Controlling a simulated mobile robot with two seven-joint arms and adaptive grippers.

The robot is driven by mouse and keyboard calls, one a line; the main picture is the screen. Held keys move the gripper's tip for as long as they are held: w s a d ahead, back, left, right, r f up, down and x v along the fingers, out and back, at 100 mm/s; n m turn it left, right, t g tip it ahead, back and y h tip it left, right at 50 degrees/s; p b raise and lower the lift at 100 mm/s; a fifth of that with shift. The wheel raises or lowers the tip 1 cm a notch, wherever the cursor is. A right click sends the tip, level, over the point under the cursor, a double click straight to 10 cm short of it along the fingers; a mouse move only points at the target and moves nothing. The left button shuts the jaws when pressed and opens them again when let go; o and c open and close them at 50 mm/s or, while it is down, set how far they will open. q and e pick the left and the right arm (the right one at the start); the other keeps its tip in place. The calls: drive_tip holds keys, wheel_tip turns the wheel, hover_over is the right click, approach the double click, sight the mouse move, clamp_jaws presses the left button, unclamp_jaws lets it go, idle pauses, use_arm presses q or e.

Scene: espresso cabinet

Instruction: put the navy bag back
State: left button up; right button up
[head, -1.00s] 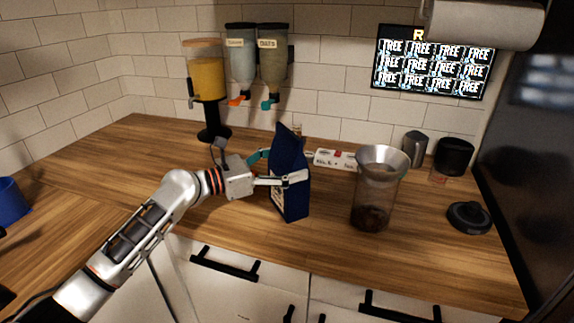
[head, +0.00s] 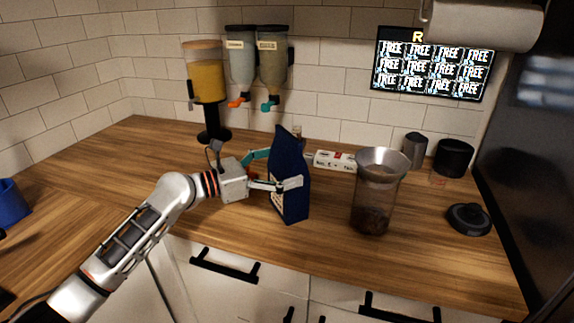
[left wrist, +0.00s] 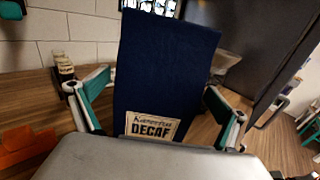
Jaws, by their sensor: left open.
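The navy bag (head: 289,182) stands upright on the wooden counter near its front edge. In the left wrist view the navy bag (left wrist: 165,62) shows a cream label reading DECAF. My left gripper (head: 280,170) is open, with one finger on each side of the bag. In the left wrist view the left gripper's fingers (left wrist: 160,105) are spread, with gaps between them and the bag. My right gripper is not in view.
A clear canister (head: 378,192) with dark contents stands right of the bag, and a black lid (head: 468,218) lies further right. A white box (head: 334,161) lies behind the bag. Dispensers (head: 256,60) hang on the wall.

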use_arm(q)
drive_tip(key=v, duration=1.1)
